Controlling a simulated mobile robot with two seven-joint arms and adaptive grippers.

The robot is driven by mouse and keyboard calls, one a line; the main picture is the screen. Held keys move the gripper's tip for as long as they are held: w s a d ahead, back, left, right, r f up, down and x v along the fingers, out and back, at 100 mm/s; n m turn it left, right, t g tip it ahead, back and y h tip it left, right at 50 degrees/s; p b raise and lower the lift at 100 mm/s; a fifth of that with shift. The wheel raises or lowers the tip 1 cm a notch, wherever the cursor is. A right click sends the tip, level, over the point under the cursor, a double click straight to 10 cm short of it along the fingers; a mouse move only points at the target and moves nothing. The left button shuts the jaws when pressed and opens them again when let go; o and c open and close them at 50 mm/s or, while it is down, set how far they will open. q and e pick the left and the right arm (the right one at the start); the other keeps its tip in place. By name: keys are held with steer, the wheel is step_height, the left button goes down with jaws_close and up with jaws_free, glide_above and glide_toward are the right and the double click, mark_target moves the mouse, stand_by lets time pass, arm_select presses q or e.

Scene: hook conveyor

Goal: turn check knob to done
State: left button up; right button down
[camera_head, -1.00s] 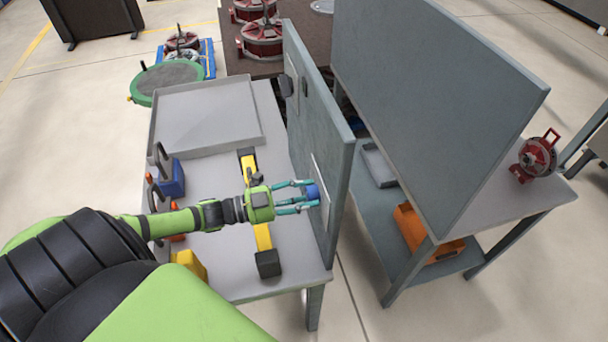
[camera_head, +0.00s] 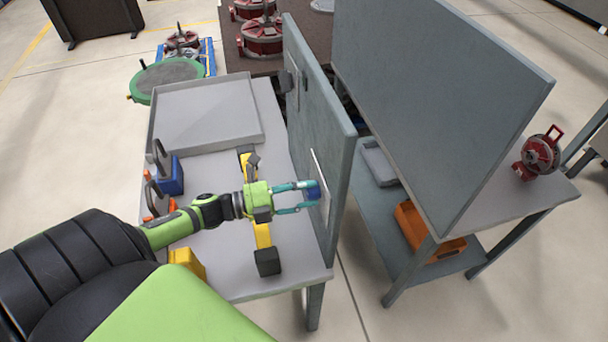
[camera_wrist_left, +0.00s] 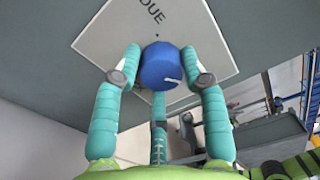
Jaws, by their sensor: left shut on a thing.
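The blue check knob (camera_head: 313,190) sits on a white plate (camera_head: 321,188) on the grey upright panel (camera_head: 318,130). My left gripper (camera_head: 304,196) comes from the left with its teal fingers shut around the knob. In the left wrist view the knob (camera_wrist_left: 160,65) is between the fingers (camera_wrist_left: 161,80), with a small white mark on its lower right. The plate (camera_wrist_left: 110,30) looks tilted there, and the word "DUE" shows on it above the knob. Other lettering on the plate is hidden or too small to read. My right gripper is not seen.
The grey table (camera_head: 215,265) below my left arm holds a yellow-and-black tool (camera_head: 262,237), a blue block (camera_head: 172,178), a yellow block (camera_head: 187,263) and a grey tray (camera_head: 205,115). A second grey panel (camera_head: 430,100) stands to the right, with an orange bin (camera_head: 425,235) below it.

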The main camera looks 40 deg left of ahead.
mark_target(321, 155)
arm_select(q)
steer(key=shift+w+a+r+m, duration=0.2)
steer(key=shift+r+m, duration=0.1)
steer(key=shift+m, duration=0.2)
steer(key=o, duration=1.1)
steer(key=shift+f, duration=0.15)
step_height(321, 155, up, 10)
steer(key=shift+r, duration=0.1)
